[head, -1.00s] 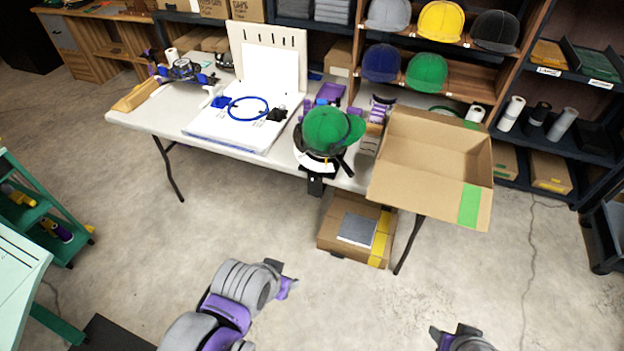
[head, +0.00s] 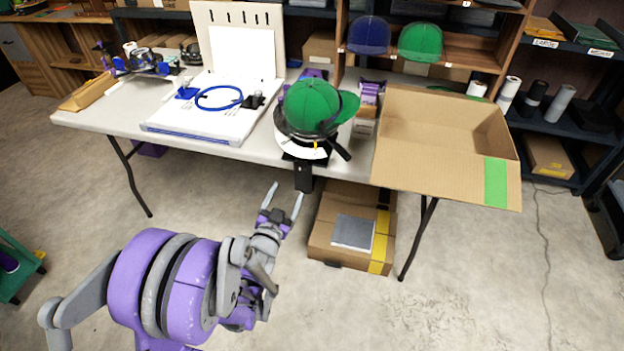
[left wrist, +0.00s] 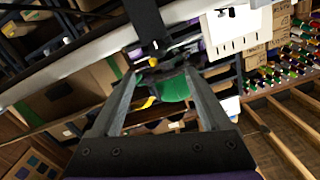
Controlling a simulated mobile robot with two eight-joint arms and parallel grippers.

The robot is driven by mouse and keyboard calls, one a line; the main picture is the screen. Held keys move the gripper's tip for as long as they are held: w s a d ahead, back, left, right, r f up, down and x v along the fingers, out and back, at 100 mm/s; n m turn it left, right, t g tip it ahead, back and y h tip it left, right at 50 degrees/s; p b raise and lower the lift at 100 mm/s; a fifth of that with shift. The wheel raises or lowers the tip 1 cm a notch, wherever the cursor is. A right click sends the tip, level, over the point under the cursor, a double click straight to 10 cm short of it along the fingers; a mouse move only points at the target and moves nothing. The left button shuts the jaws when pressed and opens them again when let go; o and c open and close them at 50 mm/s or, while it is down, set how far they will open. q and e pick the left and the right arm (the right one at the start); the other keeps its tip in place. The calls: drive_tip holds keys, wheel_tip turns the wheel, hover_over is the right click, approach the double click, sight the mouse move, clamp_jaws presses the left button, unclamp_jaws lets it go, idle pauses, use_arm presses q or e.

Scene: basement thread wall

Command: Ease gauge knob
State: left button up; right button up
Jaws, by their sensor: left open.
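A green cap (head: 313,106) sits on a black and white cap stand (head: 300,150) at the table's front edge. A black lever sticks out at its lower right, and a small yellow part (head: 316,145) shows on its front. I cannot make out a gauge knob for certain. My left gripper (head: 286,195) is open and empty, just below and in front of the stand, apart from it. In the left wrist view, the green cap (left wrist: 174,88) shows between the open fingers, with a dark bracket (left wrist: 146,25) above. My right gripper is not in view.
The white table (head: 240,150) holds a board with a blue hoop (head: 219,98) at left. An open cardboard box (head: 440,150) overhangs its right front. A closed box (head: 322,240) stands on the floor below. Floor in front is clear.

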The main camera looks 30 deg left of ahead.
sight(300, 166)
use_arm(q)
drive_tip(key=shift+t, duration=0.4)
drive_tip(key=x, duration=0.3)
drive_tip(key=b+x, duration=0.1)
drive_tip(key=x, duration=0.3)
drive_tip(key=f+x, duration=0.1)
drive_tip(key=x, duration=0.3)
drive_tip(key=shift+w, duration=0.15)
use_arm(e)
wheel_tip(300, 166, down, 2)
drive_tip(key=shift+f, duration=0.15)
use_arm(q)
clamp_jaws()
